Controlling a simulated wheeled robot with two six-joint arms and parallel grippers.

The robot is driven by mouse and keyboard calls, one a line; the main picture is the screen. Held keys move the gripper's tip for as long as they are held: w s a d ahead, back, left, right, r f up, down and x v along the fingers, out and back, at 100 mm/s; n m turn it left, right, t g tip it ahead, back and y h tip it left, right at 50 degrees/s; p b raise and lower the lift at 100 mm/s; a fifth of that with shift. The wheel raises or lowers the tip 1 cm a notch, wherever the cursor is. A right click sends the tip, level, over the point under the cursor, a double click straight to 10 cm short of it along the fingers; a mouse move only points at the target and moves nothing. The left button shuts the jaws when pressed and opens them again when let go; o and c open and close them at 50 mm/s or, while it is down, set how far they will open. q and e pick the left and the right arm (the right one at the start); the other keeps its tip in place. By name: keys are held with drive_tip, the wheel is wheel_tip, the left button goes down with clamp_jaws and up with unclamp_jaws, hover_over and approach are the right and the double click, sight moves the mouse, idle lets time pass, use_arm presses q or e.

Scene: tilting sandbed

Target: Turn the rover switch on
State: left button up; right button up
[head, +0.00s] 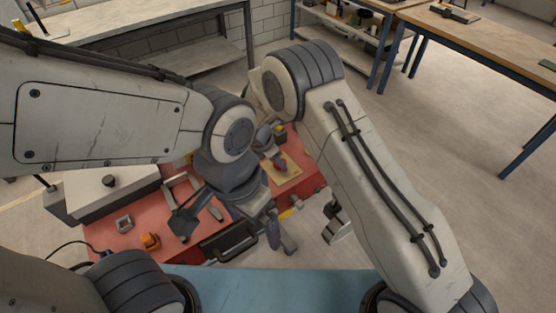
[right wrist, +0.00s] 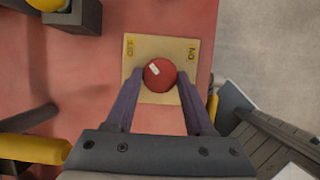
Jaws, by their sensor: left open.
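The rover switch is a red round knob (right wrist: 159,74) with a white mark at its upper left. It sits on a square yellow plate (right wrist: 133,92) with small dark labels in its two upper corners. The plate (head: 291,177) also shows in the head view, partly behind my right gripper (head: 278,163). In the right wrist view the two fingers of my right gripper (right wrist: 160,82) flank the knob closely, left and right; whether they press on it I cannot tell. My left gripper (head: 228,228) has its fingers apart and empty, over the front part of the red table.
The red table (head: 125,240) carries a light grey box with a black knob (head: 108,181), a small grey square part (head: 124,223) and an orange part (head: 150,241) at the left. Workbenches stand at the back.

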clamp_jaws()
drive_tip(key=m, duration=0.1)
drive_tip(key=m+g+b, duration=0.1)
drive_tip(key=m, duration=0.2)
drive_tip(key=shift+w+a+m+g+b, duration=0.1)
drive_tip(key=shift+w+m+g+b, duration=0.2)
drive_tip(key=shift+m+g, duration=0.1)
drive_tip(key=m+g+b, duration=0.1)
drive_tip(key=m, duration=0.3)
drive_tip(key=shift+w+m+g+h+b, duration=0.2)
drive_tip(key=shift+m+g+h+b, duration=0.1)
drive_tip(key=shift+g+b, duration=0.1)
drive_tip(key=m, duration=0.2)
drive_tip(key=m+g+b, duration=0.1)
drive_tip(key=m, duration=0.1)
drive_tip(key=shift+w+g+y, duration=0.2)
drive_tip(key=shift+g+y, duration=0.1)
drive_tip(key=shift+y, duration=0.1)
drive_tip(key=shift+w+d+r+m+g+y+b, duration=0.1)
drive_tip(key=shift+m+g+y+b, duration=0.15)
drive_tip(key=shift+m, duration=0.9)
drive_tip(key=shift+d+m+g+y+b, duration=0.15)
drive_tip(key=shift+m+g+y, duration=0.15)
drive_tip(key=shift+m, duration=0.85)
